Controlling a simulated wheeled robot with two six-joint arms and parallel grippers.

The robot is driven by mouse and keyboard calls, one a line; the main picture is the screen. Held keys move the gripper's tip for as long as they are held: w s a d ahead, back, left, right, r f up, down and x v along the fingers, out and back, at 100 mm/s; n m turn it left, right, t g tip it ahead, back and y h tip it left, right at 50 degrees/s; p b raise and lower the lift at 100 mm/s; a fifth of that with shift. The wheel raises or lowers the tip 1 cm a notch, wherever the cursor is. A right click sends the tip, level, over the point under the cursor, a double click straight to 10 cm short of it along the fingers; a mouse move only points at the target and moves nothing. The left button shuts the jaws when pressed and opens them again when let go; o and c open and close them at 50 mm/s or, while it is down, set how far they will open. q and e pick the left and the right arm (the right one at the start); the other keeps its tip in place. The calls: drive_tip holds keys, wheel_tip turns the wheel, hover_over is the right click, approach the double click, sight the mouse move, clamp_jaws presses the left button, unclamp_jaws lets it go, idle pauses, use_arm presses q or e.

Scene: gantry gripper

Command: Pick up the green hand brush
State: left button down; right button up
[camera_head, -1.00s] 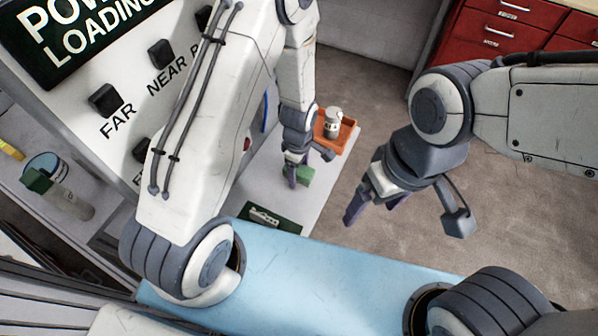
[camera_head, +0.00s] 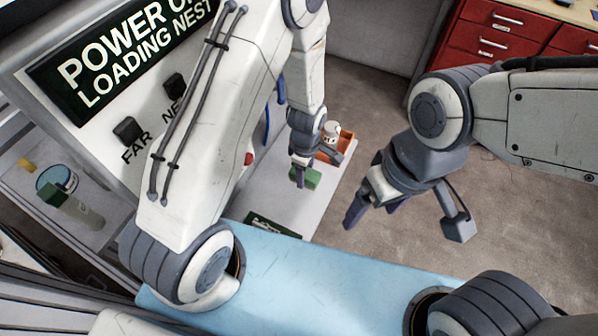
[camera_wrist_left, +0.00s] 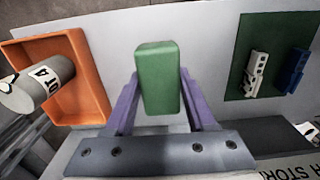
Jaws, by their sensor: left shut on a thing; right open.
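The green hand brush (camera_head: 313,179) shows as a plain green block over the pale tabletop, below my left wrist in the head view. In the left wrist view the green hand brush (camera_wrist_left: 158,82) stands between the two purple fingers of my left gripper (camera_wrist_left: 158,100), which is shut on it. In the head view my left gripper (camera_head: 301,178) partly covers it. I cannot tell whether it touches the table. My right gripper (camera_head: 372,207) is open and empty over the floor, right of the table.
An orange tray (camera_wrist_left: 97,90) with a white can (camera_wrist_left: 38,88) lies left of the brush in the wrist view. A dark green mat (camera_wrist_left: 240,80) with a white piece and a blue piece lies right. A labelled panel (camera_head: 75,95) stands left of my left arm. Red drawers (camera_head: 487,48) stand behind.

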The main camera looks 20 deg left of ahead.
use_arm(q)
drive_tip(key=s+d+r+p, duration=0.1)
drive_tip(key=d+r+p, duration=0.3)
drive_tip(key=d, duration=0.5)
drive_tip(key=shift+d+r, duration=0.4)
drive_tip(key=shift+r, duration=0.45)
drive_tip(key=c, duration=1.1)
unclamp_jaws()
drive_tip(key=shift+c, duration=1.6)
